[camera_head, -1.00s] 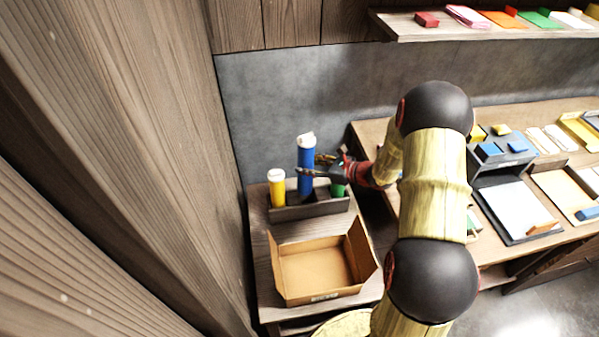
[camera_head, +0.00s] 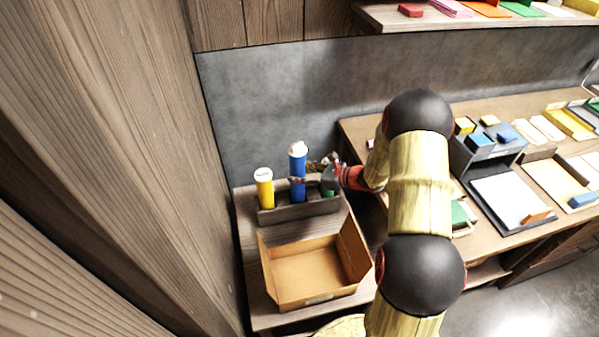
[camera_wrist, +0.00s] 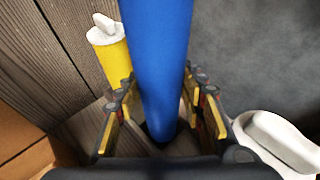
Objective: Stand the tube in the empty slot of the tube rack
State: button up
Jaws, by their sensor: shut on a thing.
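The blue tube (camera_head: 297,166) with a white cap stands upright in my gripper (camera_head: 299,180). The wrist view shows the blue tube (camera_wrist: 158,60) between the two yellow-padded fingers (camera_wrist: 160,106), with its lower end at a dark opening. The tube rack (camera_head: 290,213) is a dark, low holder on the side table. The tube's lower end is at the rack's middle slot, behind its front wall; how deep it sits is hidden. A yellow tube (camera_head: 265,190) stands in the left slot. A green tube (camera_head: 327,188) stands at the right, partly hidden by my gripper.
An open cardboard box (camera_head: 310,272) sits in front of the rack. A grey wall (camera_head: 270,95) is close behind. A wooden desk (camera_head: 500,232) with trays and blocks is to the right. A white cap (camera_wrist: 275,140) is close beside my right finger in the wrist view.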

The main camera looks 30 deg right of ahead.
aim_at(300, 192)
jog(key=shift+f+b, duration=2.05)
jog(key=shift+f, duration=1.4)
jog(key=shift+f+b, duration=0.55)
jog(key=shift+f, duration=0.4)
jog(key=shift+s+f, duration=0.15)
jog(key=shift+f, duration=0.35)
jog(key=shift+c, duration=0.6)
jog(key=o, duration=1)
jog(key=shift+f, duration=0.1)
jog(key=shift+o, duration=0.5)
jog(key=o, duration=0.4)
jog(key=shift+r, duration=0.2)
jog(key=shift+d+r, duration=0.1)
